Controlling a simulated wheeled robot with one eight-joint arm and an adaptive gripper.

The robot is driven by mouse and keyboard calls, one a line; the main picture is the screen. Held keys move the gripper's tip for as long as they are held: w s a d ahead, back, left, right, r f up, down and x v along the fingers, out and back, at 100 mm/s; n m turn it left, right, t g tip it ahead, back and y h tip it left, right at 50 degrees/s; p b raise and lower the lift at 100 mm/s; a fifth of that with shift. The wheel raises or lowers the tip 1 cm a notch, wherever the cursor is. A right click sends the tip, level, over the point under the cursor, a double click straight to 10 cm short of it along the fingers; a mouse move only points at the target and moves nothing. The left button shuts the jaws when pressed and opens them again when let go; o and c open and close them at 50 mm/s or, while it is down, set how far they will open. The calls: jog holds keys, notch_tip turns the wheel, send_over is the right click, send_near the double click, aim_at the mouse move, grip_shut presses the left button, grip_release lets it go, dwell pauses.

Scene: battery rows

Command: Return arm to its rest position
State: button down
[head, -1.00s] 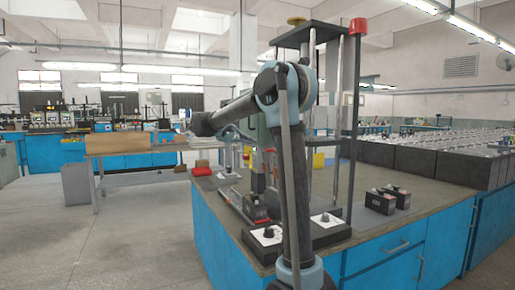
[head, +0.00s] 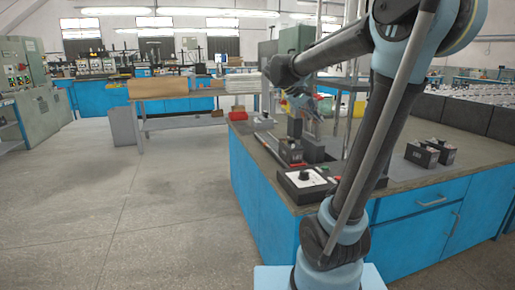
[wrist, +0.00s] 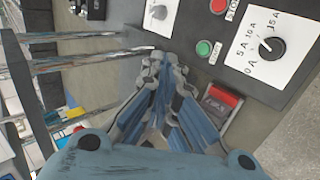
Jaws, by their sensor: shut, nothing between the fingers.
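My arm rises from the lower right in the head view and bends over the workbench (head: 400,187). My gripper (head: 308,108) hangs above the test stand on that bench. In the wrist view my gripper (wrist: 164,66) has its blue-grey fingers drawn together with nothing held. Beside and below it there is a dark battery with a red edge (wrist: 217,103). It seems to be the battery on the stand in the head view (head: 290,151). A control panel with a dial (wrist: 272,46) lies at the upper right of the wrist view. Touching or clearance around the fingers is unclear.
Two black batteries (head: 422,154) stand on the bench right of my arm. Metal posts (wrist: 85,58) run close to my gripper in the wrist view. Open floor (head: 130,200) lies left of the bench.

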jog(key=s+a+f+m+y, duration=0.1)
jog(key=s+f+y, duration=0.3)
jog(key=s+f, duration=0.8)
jog(key=s+a+f+m+y, duration=0.1)
jog(key=s+a+f+y, duration=0.2)
jog(key=s+f, duration=1)
jog(key=shift+s+f+m+y, duration=0.25)
jog(key=shift+m+y, duration=0.15)
jog(key=shift+y, duration=0.3)
